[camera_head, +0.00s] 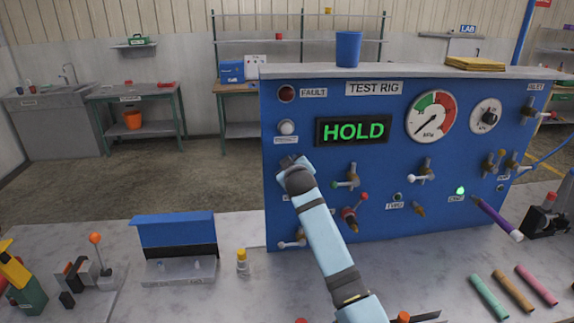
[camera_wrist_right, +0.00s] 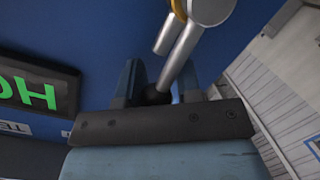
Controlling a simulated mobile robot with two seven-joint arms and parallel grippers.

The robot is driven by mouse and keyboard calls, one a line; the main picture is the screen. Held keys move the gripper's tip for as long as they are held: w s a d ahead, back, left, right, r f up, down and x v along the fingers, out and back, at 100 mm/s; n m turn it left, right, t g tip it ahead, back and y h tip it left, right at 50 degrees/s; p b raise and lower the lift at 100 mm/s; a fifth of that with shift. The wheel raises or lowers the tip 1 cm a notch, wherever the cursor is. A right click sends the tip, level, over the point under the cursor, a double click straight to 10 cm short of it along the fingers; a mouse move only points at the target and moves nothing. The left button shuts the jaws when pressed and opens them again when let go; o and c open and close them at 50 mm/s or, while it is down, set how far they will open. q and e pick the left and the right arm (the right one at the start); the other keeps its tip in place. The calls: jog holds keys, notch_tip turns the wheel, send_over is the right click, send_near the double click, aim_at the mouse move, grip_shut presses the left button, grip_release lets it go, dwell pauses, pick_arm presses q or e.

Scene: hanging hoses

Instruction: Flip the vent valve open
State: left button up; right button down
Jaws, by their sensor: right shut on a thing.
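The blue test rig panel (camera_head: 375,225) stands on the bench, with a lit display (camera_head: 352,131) reading HOLD. My right gripper (camera_head: 290,162) reaches up to the panel's left side, below a white button, and hides most of what it holds. In the right wrist view, the gripper (camera_wrist_right: 160,88) is shut on the dark tip of a silver valve lever (camera_wrist_right: 183,50), which comes off a brass and grey valve body (camera_wrist_right: 208,8). I cannot read a label for this valve. My left gripper is not in view.
Nearby valves include a green-handled one (camera_head: 347,181), a white-handled one (camera_head: 424,174) and a red-handled one (camera_head: 352,214).

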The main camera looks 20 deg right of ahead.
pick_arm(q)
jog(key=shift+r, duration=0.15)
pick_arm(e)
jog(key=shift+d, duration=0.45)
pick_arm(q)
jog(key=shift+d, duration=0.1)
pick_arm(e)
jog(key=shift+s+f+m, duration=0.1)
jog(key=shift+m, duration=0.2)
jog(key=c, duration=1)
grip_release()
jog(key=shift+o, duration=1.1)
jog(key=shift+s+d, duration=0.1)
jog(key=shift+d, duration=0.1)
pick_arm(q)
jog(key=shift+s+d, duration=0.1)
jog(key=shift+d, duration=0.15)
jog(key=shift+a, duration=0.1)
pick_arm(e)
jog(key=shift+a, duration=0.2)
pick_arm(q)
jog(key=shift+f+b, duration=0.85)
jog(key=shift+b, duration=0.15)
pick_arm(e)
jog(key=v, duration=1.3)
jog(key=shift+s, duration=0.4)
